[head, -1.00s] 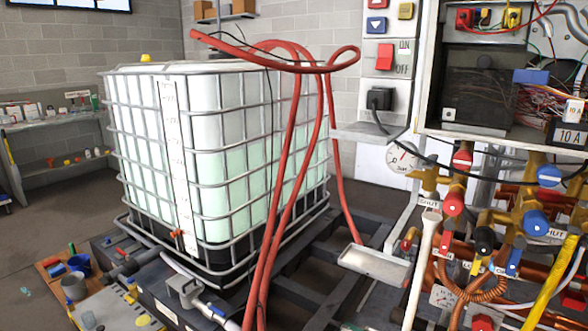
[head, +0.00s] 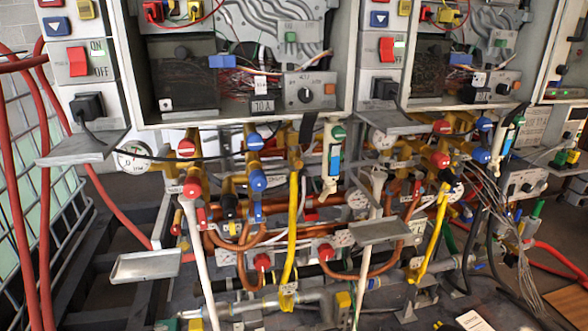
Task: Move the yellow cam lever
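I cannot make out for certain which part is the yellow cam lever. Several yellow parts show in the head view. A long yellow pipe-like piece (head: 292,232) runs down below the left heater cabinet. A similar yellow piece (head: 433,235) runs down below the right cabinet. Neither of my grippers is in view.
Two open heater cabinets (head: 285,118) (head: 408,72) hang above copper pipes with red and blue valve caps. A small metal tray (head: 145,266) sticks out at lower left, another (head: 380,230) at centre. Red hoses (head: 22,200) and the caged tank (head: 62,200) stand at left.

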